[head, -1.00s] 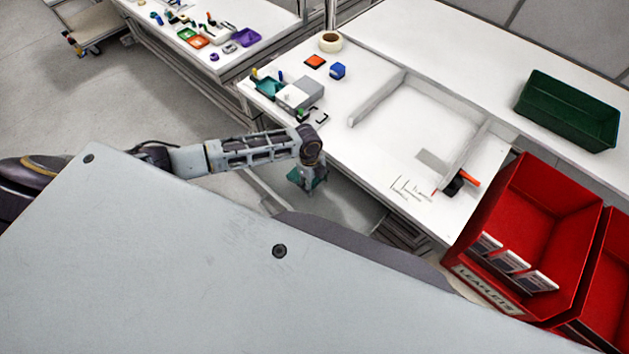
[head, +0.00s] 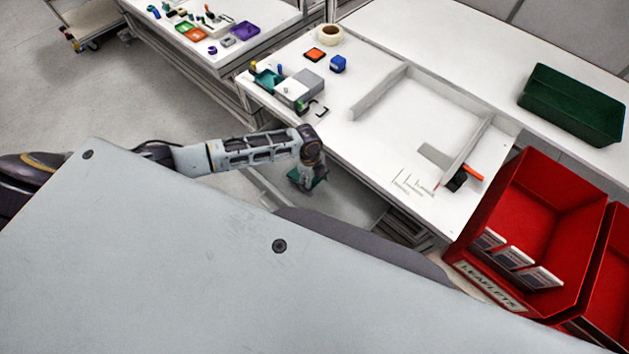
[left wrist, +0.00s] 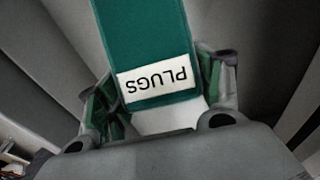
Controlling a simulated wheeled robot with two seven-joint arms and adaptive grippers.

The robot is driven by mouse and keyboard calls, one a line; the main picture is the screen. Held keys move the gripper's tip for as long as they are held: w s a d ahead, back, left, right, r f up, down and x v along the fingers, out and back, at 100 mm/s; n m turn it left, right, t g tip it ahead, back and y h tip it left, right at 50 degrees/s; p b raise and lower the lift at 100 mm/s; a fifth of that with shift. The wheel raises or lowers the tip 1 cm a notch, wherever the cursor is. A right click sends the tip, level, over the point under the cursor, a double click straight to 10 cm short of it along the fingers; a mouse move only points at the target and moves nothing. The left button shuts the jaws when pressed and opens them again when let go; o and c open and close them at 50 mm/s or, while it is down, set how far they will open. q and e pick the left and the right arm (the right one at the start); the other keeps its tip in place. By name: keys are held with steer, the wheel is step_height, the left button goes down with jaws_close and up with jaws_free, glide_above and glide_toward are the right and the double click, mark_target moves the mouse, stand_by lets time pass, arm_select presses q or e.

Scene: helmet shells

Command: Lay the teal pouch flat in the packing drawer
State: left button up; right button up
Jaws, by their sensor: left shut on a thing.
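My left gripper (head: 307,176) is low beside the near edge of the white bench, over the gap in front of it. It is shut on the teal pouch (head: 317,181), of which only a small part shows in the head view. In the left wrist view the teal pouch (left wrist: 145,35) sticks out from between the fingers, with a white label reading PLUGS upside down. A dark structure shows under the bench front, but I cannot tell whether it is the packing drawer. My right gripper is not in view.
The white bench (head: 365,130) carries a low fence, a grey-white box (head: 300,88), a tape roll (head: 330,35) and small parts. A green crate (head: 572,105) stands at the back right. Red leaflet bins (head: 525,235) stand at the right.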

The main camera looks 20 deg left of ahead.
arm_select(q)
steer(key=o, duration=1.4)
step_height(320, 180, up, 12)
steer(key=a, duration=0.1)
steer(key=shift+w+a, duration=0.25)
steer(key=shift+s+f, duration=0.15)
stand_by(1.0)
